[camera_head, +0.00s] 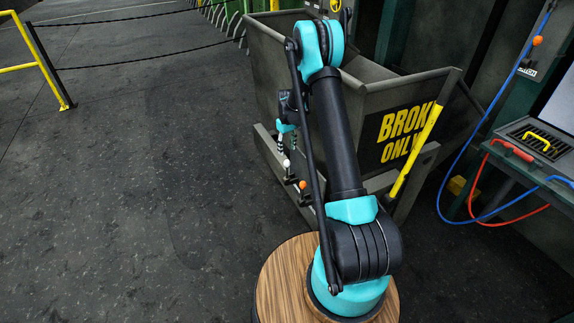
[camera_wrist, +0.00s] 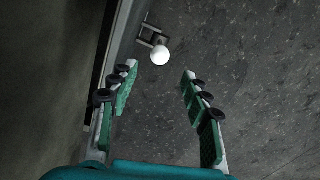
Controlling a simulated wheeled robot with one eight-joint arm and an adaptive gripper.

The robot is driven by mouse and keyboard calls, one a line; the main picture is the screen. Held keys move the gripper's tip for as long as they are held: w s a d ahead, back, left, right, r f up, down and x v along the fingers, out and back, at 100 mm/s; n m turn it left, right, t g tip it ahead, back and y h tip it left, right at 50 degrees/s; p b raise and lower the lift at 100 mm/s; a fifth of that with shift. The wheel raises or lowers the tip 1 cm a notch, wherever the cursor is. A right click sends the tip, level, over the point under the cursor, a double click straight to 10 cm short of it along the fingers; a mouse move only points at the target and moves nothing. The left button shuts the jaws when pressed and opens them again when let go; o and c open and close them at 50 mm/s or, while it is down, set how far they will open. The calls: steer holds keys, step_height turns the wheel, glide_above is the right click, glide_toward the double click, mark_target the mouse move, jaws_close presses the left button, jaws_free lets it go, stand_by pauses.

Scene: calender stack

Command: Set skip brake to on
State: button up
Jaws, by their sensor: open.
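The grey skip (camera_head: 275,80) stands behind my arm, with a "BROKE ONLY" sign (camera_head: 402,135) on its side. A small orange knob (camera_head: 302,185) shows low at the skip's near left corner; it may be the brake, but its setting is too small to read. My gripper (camera_head: 290,171) hangs pointing down beside the skip, just above and left of the knob. In the wrist view my gripper (camera_wrist: 158,75) is open and empty. A pale round knob (camera_wrist: 160,55) on a small bracket (camera_wrist: 151,36) shows beyond the fingertips, between their lines. I cannot tell whether both knobs are the same.
A yellow bar (camera_head: 415,155) slants up at the skip's right side. A bench (camera_head: 545,178) with blue and red hoses stands at the right. A yellow barrier (camera_head: 35,62) with ropes is at far left. The dark floor left of the skip is clear.

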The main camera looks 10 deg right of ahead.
mark_target(287, 164)
step_height(287, 164, down, 10)
steer(key=shift+f, duration=0.25)
steer(key=shift+c, duration=0.4)
jaws_close()
